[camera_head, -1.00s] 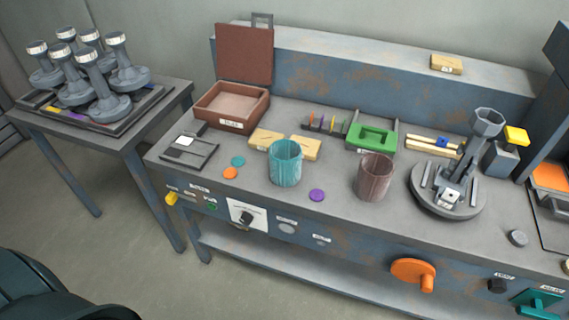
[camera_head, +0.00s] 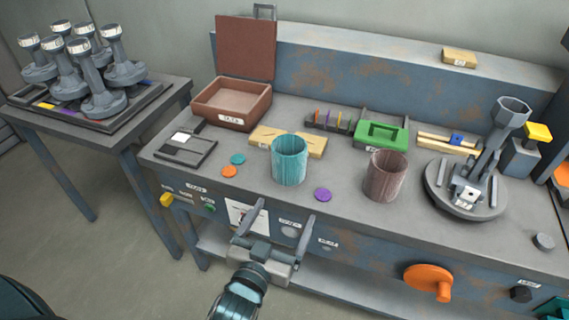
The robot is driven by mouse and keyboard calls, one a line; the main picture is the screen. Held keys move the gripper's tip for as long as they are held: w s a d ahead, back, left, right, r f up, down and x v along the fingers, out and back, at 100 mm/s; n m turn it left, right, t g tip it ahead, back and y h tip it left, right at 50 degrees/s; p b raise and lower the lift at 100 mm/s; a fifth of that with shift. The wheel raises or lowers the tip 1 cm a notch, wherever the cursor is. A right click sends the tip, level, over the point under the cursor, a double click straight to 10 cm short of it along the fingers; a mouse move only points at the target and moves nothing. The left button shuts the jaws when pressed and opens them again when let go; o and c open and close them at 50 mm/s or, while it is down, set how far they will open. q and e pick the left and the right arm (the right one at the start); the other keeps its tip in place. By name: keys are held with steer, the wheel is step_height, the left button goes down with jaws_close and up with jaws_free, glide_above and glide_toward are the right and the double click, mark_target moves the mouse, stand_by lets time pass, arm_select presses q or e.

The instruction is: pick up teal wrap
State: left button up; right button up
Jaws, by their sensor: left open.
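The teal wrap (camera_head: 289,162) is an open, ribbed teal cylinder standing upright on the workbench, left of a brown cylinder of like shape. My left gripper (camera_head: 279,219) is in front of the bench's front edge, below the teal wrap in the picture. Its two fingers are spread apart with nothing between them, and it does not touch the wrap. My right gripper is not in view.
The brown cylinder (camera_head: 386,175) stands right of the teal wrap, with a purple disc (camera_head: 323,194) between them. A wooden block (camera_head: 300,143) lies behind the wrap. Teal and orange discs (camera_head: 229,171) lie to its left. A round grey fixture (camera_head: 466,190) stands farther right.

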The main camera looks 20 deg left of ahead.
arm_select(q)
steer(key=t+y, duration=0.1)
glide_toward(287, 162)
steer(key=s, duration=0.3)
steer(key=shift+d+f+n, duration=0.1)
steer(key=shift+n, duration=0.3)
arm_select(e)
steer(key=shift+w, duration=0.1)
arm_select(q)
steer(key=w, duration=0.5)
steer(key=w+p, duration=0.1)
steer(key=w, duration=0.5)
steer(key=shift+a, duration=0.2)
steer(key=shift+w, duration=0.55)
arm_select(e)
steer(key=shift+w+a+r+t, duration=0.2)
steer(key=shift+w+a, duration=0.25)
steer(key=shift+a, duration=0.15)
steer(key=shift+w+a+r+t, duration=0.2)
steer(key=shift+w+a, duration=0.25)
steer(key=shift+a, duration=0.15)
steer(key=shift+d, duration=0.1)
